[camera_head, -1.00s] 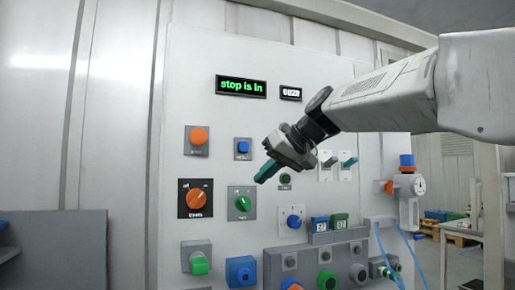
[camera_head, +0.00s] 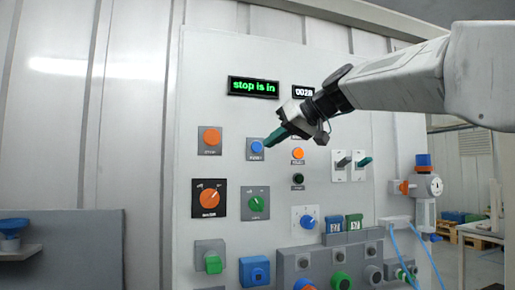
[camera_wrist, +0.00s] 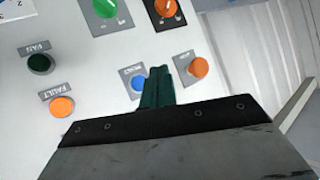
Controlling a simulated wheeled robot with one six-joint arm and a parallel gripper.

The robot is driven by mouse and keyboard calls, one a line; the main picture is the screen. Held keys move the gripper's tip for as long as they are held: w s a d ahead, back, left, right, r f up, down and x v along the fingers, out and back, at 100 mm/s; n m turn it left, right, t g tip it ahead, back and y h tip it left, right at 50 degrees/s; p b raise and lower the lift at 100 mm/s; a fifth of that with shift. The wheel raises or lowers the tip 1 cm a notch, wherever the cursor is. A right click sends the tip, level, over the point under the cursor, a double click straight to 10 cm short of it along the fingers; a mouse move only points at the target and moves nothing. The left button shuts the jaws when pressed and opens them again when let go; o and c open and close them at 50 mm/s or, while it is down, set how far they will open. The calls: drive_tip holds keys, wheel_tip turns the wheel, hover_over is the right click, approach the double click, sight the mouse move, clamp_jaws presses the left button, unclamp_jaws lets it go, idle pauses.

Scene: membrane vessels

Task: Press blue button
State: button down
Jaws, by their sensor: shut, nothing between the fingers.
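The blue button (camera_head: 256,147) is a small round push button on a grey plate, high on the white control panel. It also shows in the wrist view (camera_wrist: 138,83), partly hidden by my fingers. My gripper (camera_head: 269,143) is shut and empty. Its dark green fingertips point at the panel and lie just right of the button in the head view. In the wrist view the fingers (camera_wrist: 158,84) overlap the button's side. I cannot tell whether they touch it.
An orange button (camera_head: 210,138) sits left of the blue one, and an orange fault button (camera_head: 298,153) right of it. A large orange rotary switch (camera_head: 209,198) and a green knob (camera_head: 256,199) are below. A display (camera_head: 253,87) above reads "stop is in".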

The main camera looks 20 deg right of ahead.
approach(253, 150)
drive_tip(key=shift+s+a+f+x, duration=0.1)
drive_tip(key=shift+s+x, duration=0.05)
drive_tip(key=shift+x, duration=0.7)
drive_tip(key=shift+s+a+f+x, duration=0.1)
drive_tip(key=shift+s+a+x, duration=0.05)
drive_tip(key=shift+x, duration=0.7)
drive_tip(key=shift+s+a+x, duration=0.1)
drive_tip(key=shift+x, duration=0.7)
drive_tip(key=shift+w, duration=0.15)
drive_tip(key=shift+w, duration=0.3)
drive_tip(key=shift+w, duration=0.4)
idle(0.4)
drive_tip(key=shift+s, duration=0.85)
drive_tip(key=shift+s, duration=0.1)
drive_tip(key=shift+s, duration=2.4)
